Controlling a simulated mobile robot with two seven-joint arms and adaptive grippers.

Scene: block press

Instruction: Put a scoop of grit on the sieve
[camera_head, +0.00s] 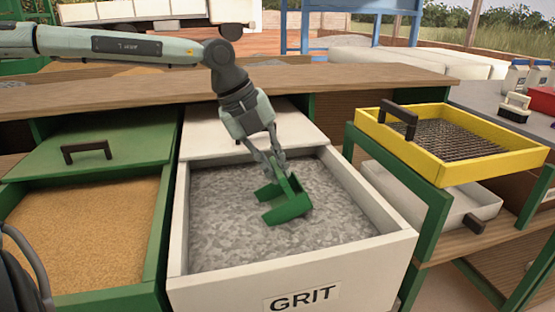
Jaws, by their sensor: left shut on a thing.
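My left gripper (274,160) is shut on the handle of a green scoop (287,204) and points down into the grit bin. The scoop is tilted, and its lower part is at or just above the grey grit (230,215); I cannot tell if it holds any. The grit fills the white open bin labelled GRIT (300,287). The sieve (505,162) is a yellow frame with dark mesh and a black handle, on a green stand at the right. My right gripper is not in view.
A green bin of tan sand (85,235) stands at the left, with its lid and black handle behind. A white tray (425,195) sits under the sieve. A wooden shelf (330,78) runs behind the bins. A brush and red item lie on the far right counter.

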